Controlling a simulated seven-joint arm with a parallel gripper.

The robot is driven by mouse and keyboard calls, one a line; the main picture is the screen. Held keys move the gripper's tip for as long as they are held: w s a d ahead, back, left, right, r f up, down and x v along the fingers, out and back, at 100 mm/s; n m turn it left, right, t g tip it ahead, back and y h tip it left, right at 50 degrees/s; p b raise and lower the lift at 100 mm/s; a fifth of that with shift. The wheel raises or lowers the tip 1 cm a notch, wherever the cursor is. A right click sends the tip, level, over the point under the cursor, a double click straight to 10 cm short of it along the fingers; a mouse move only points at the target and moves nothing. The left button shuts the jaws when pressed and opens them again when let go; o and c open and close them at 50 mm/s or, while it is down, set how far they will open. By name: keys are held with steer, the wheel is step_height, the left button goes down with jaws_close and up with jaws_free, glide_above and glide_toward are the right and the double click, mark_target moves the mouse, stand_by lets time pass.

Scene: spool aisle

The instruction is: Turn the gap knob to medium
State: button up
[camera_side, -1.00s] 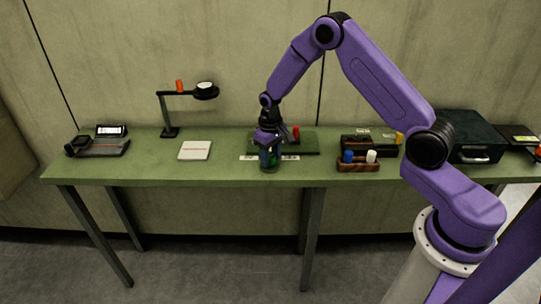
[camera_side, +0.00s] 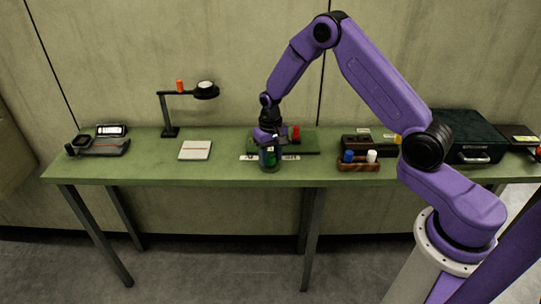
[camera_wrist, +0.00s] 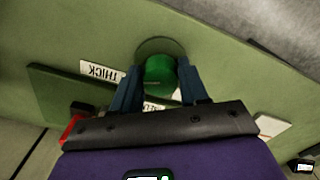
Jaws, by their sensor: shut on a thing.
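The gap knob is a round green knob (camera_wrist: 160,72) on a darker round base (camera_wrist: 152,46) in the wrist view. My gripper (camera_wrist: 160,78) is shut on it, with one blue finger on each side. A white label reading THICK (camera_wrist: 100,72) lies to the left. Another label (camera_wrist: 153,105), mostly hidden behind my gripper, shows only part of its lettering. I cannot see a pointer on the knob. In the side view my gripper (camera_side: 269,156) is down at the knob near the table's front edge, between white labels (camera_side: 291,157).
Behind the knob is a dark green plate with a red piece (camera_side: 296,133). To the right stand a wooden block with blue and white pegs (camera_side: 358,166) and a dark case (camera_side: 470,138). To the left are a white pad (camera_side: 195,150) and a lamp-like stand (camera_side: 170,131).

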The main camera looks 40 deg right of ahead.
mark_target(270, 157)
steer(key=o, duration=1.1)
steer(key=shift+c, duration=0.2)
step_height(270, 157, up, 17)
steer(key=shift+r, duration=0.2)
steer(key=s+a+r+n, duration=0.2)
steer(key=s+a+n, duration=0.25)
steer(key=s, duration=0.35)
steer(key=s+a+r+n, duration=0.25)
steer(key=s+a, duration=0.35)
steer(key=s, duration=0.3)
steer(key=s+d+f+n, duration=0.1)
steer(key=s+n, duration=0.3)
steer(key=s, duration=0.6)
steer(key=s+d+n, duration=0.2)
steer(key=s+n, duration=0.2)
steer(key=s, duration=0.6)
steer(key=shift+s+d+f, duration=0.15)
steer(key=shift+d+f, duration=0.2)
steer(key=shift+f, duration=0.05)
